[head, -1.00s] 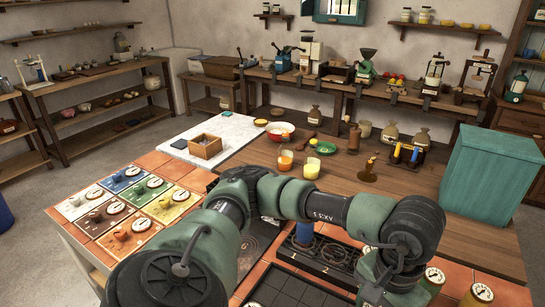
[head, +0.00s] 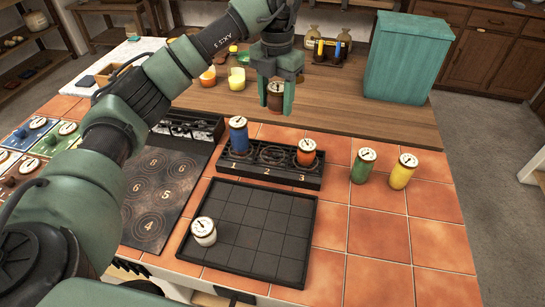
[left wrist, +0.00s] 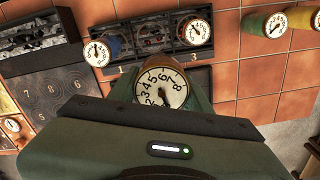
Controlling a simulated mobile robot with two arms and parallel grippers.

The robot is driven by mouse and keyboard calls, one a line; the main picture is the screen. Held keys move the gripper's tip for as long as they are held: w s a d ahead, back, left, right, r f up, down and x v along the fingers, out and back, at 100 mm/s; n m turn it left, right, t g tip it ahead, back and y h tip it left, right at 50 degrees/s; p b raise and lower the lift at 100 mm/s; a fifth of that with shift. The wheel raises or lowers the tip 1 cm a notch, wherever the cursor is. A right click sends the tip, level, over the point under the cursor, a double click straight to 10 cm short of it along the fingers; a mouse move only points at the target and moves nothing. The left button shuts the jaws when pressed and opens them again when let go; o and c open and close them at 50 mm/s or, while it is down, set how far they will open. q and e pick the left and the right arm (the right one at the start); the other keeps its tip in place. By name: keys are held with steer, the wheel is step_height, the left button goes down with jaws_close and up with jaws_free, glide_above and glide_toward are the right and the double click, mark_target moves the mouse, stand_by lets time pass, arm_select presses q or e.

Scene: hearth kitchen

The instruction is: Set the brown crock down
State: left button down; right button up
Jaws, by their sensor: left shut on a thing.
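My left gripper (head: 276,108) is shut on the brown crock (head: 275,101) and holds it upright in the air, above and behind the black rack. The crock's white dial lid (left wrist: 163,88) fills the middle of the left wrist view. The black rack (head: 225,173) has slots marked 1, 2 and 3. A blue crock (head: 239,136) stands in slot 1 and an orange crock (head: 306,153) in slot 3. Slot 2 (head: 272,154) between them is empty. My right gripper is not in view.
A black gridded tray (head: 262,222) in front of the rack holds a white crock (head: 203,232). Green (head: 363,168) and yellow (head: 402,173) crocks stand on the tiles at right. A yellow cup (head: 237,79) and a teal box (head: 410,55) stand behind on wood.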

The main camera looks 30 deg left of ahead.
arm_select(q)
steer(key=n, duration=0.1)
steer(key=w+a+n, duration=0.1)
steer(key=n, duration=0.1)
steer(key=r+n, duration=0.1)
steer(key=shift+w+a+n, duration=0.15)
steer(key=shift+w+n, duration=0.1)
steer(key=shift+n, duration=0.15)
steer(key=shift+w+a+n, duration=0.2)
steer(key=shift+w+n, duration=0.05)
steer(key=shift+n, duration=0.75)
glide_above(273, 157)
step_height(273, 157, down, 16)
steer(key=shift+w+r, duration=0.1)
steer(key=shift+r, duration=0.15)
step_height(273, 157, down, 4)
steer(key=shift+a+f+p, duration=0.1)
steer(key=shift+p, duration=0.3)
steer(key=shift+f, duration=0.15)
steer(key=c, duration=0.7)
jaws_free()
steer(key=shift+o, duration=0.2)
